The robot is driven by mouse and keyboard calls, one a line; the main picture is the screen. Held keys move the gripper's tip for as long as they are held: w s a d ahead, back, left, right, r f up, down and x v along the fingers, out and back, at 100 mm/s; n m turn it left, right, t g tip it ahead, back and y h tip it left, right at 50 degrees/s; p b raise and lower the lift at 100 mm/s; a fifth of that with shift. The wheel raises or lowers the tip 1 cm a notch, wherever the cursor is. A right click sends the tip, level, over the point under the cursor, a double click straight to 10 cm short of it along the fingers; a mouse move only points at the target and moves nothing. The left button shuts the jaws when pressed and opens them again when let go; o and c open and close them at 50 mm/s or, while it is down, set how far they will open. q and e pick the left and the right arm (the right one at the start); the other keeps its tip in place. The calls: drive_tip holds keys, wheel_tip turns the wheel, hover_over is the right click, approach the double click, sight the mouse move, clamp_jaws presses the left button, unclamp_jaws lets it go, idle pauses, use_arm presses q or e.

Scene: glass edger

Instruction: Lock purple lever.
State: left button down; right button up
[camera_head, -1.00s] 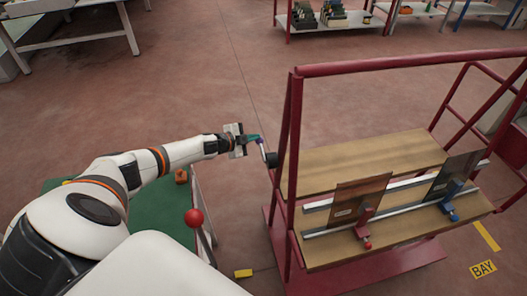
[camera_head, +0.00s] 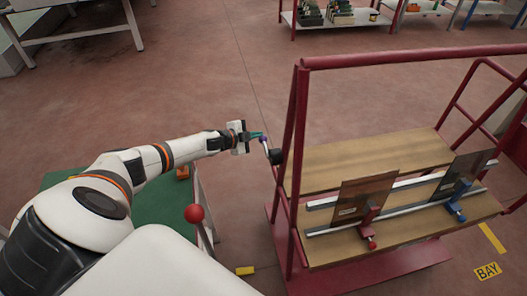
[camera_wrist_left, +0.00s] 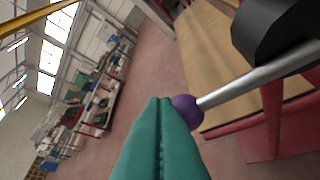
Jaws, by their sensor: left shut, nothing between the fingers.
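The purple lever is a silver rod with a purple ball knob (camera_wrist_left: 187,110), fixed to a black hub (camera_head: 275,156) on the near left post of the red cart. In the head view the purple knob (camera_head: 262,138) is small, at the lever's upper end. My left gripper (camera_head: 258,136) is at the knob, its teal fingers pointing right. In the left wrist view the teal fingers (camera_wrist_left: 161,120) are closed together, with the knob just beyond and right of their tips. They appear to be touching or nearly touching it; I cannot tell which. My right gripper is not in view.
The red cart (camera_head: 420,58) has wooden shelves (camera_head: 370,160) with dark panels held by a red clamp (camera_head: 370,225) and a blue clamp (camera_head: 455,205). A red ball (camera_head: 194,213) tops a post beside a green surface (camera_head: 150,215). Open floor lies behind the gripper.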

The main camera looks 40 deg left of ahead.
use_arm(q)
drive_tip(key=shift+r, duration=0.1)
drive_tip(key=s+a+r+p, duration=0.2)
drive_tip(key=s+a+r, duration=0.2)
drive_tip(key=s+r, duration=0.4)
drive_tip(key=shift+a+r, duration=0.15)
drive_tip(key=shift+r, duration=0.4)
drive_tip(key=shift+s, duration=0.1)
